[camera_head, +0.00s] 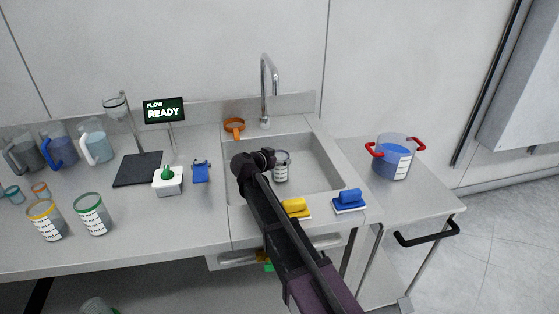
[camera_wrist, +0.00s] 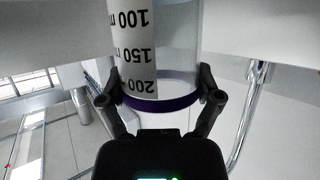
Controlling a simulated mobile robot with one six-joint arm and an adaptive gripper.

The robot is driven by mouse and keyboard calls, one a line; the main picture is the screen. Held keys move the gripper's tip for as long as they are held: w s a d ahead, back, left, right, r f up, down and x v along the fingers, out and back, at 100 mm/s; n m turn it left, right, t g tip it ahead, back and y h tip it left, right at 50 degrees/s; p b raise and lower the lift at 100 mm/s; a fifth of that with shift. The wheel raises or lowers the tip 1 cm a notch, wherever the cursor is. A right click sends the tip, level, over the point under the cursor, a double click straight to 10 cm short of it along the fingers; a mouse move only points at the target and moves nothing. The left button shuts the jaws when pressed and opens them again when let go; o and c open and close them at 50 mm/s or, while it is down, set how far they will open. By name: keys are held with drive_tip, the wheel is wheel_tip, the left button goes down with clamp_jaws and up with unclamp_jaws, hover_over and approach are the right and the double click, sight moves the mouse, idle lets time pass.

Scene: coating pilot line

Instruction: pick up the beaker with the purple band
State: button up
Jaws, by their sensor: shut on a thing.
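The beaker with the purple band (camera_wrist: 160,103) is clear, with a white scale label, and fills the upper middle of the wrist view. My gripper (camera_wrist: 160,84) has one finger on each side of it at the band and is shut on it. In the head view the beaker (camera_head: 282,168) shows upright over the sink, just right of my gripper (camera_head: 268,159). My gripper and wrist hide part of its left side. I cannot tell whether its base touches the sink floor.
The sink (camera_head: 320,160) has a tall faucet (camera_head: 265,85) behind. Yellow (camera_head: 296,207) and blue (camera_head: 348,199) sponges lie at its front edge. An orange ring-like thing (camera_head: 234,126) is at the back. A red-handled pot (camera_head: 395,160) stands right; yellow-banded (camera_head: 46,222) and green-banded (camera_head: 92,216) beakers stand left.

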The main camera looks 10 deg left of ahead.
wheel_tip(320, 180, up, 10)
drive_tip(key=p, duration=0.9)
drive_tip(key=shift+f, duration=0.2)
idle(0.4)
